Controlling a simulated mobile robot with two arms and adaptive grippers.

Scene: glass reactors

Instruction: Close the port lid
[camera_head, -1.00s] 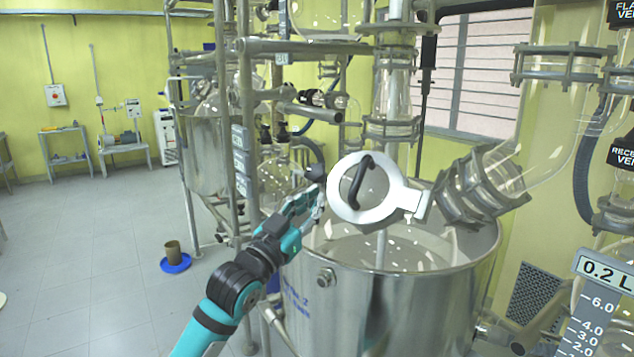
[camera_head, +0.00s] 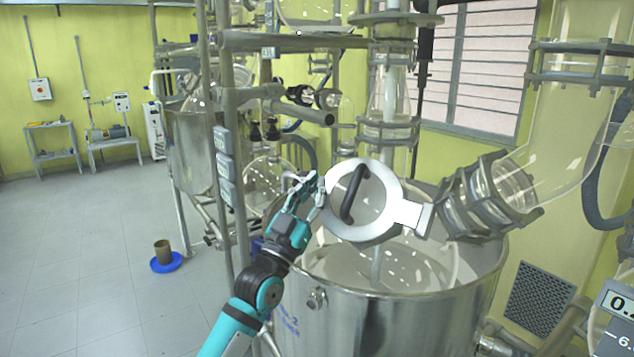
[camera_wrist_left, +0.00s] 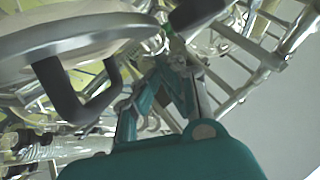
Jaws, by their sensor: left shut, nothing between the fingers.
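The port lid (camera_head: 380,228) is a white ring with a clear centre and a black handle (camera_head: 354,192). It stands tilted up, open, above the steel vessel (camera_head: 400,318), with its tab towards the clamped glass neck on the right. My left gripper (camera_head: 312,184) is shut and empty, with its fingertips at the lid's left rim; I cannot tell whether they touch it. In the left wrist view the lid's rim (camera_wrist_left: 75,38) and handle (camera_wrist_left: 72,100) fill the upper left, with the gripper (camera_wrist_left: 180,62) to their right. My right gripper is not in view.
Steel frame posts (camera_head: 226,150) and a round-bottomed glass flask (camera_head: 268,178) stand left of and behind the gripper. A large glass elbow (camera_head: 565,130) rises at right. A brown pot on a blue dish (camera_head: 166,263) is on the open floor at left.

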